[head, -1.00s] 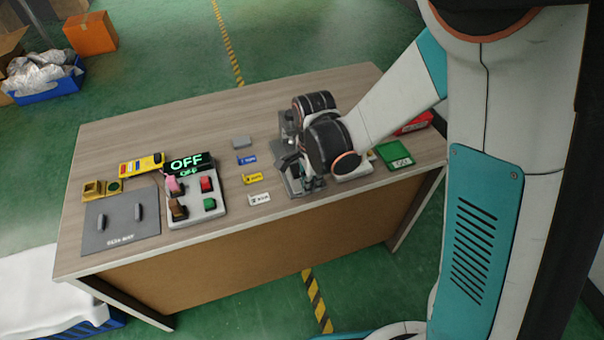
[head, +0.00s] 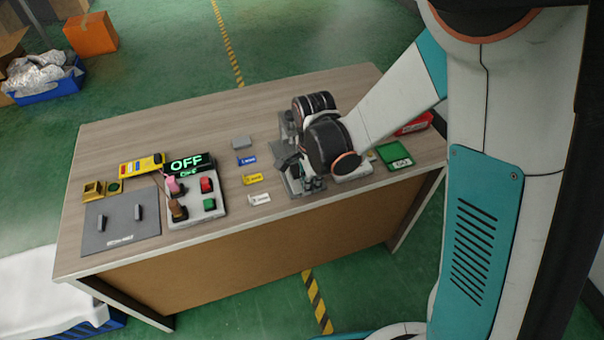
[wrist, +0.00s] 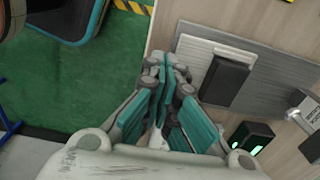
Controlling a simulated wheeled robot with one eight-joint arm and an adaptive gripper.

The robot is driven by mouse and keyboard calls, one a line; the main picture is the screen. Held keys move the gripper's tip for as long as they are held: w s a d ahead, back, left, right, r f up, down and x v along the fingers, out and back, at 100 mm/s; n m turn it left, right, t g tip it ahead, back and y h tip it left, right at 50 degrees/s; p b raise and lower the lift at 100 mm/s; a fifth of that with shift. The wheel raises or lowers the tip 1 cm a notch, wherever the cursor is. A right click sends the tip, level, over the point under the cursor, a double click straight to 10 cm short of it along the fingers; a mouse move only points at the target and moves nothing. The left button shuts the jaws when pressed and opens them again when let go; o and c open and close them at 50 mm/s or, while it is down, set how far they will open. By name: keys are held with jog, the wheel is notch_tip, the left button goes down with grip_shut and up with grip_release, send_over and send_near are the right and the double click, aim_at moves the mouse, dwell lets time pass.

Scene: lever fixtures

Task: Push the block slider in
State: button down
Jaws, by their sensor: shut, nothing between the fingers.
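The block slider shows in the wrist view as a dark block (wrist: 226,78) on a pale plate over a grey base (wrist: 190,46). My gripper (wrist: 169,62) is shut and empty, with its fingertips to the left of the block, near the table's edge. A gap shows between fingertips and block in this view; I cannot tell their heights. In the head view my dark wrist (head: 328,145) hangs over the fixture's grey plate (head: 292,188) and hides much of it, so the block cannot be made out clearly there.
In the head view, a switch panel (head: 208,209) with an OFF display (head: 186,163) and a grey plate with two handles (head: 120,225) stand at the left. Small labels (head: 252,179) lie left of the fixture. A green tray (head: 394,157) lies at its right. The back left tabletop is clear.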

jog(key=shift+w, duration=0.1)
jog(key=shift+w+a, duration=0.4)
jog(key=shift+w, duration=0.9)
jog(key=shift+w+a, duration=0.35)
jog(key=shift+w, duration=0.95)
jog(key=shift+w+a, duration=0.4)
jog(key=shift+w, duration=0.9)
jog(key=shift+s+d+b, duration=0.15)
jog(key=shift+s+b, duration=0.15)
jog(key=shift+s, duration=0.15)
notch_tip(320, 180, up, 8)
jog(key=p, duration=0.5)
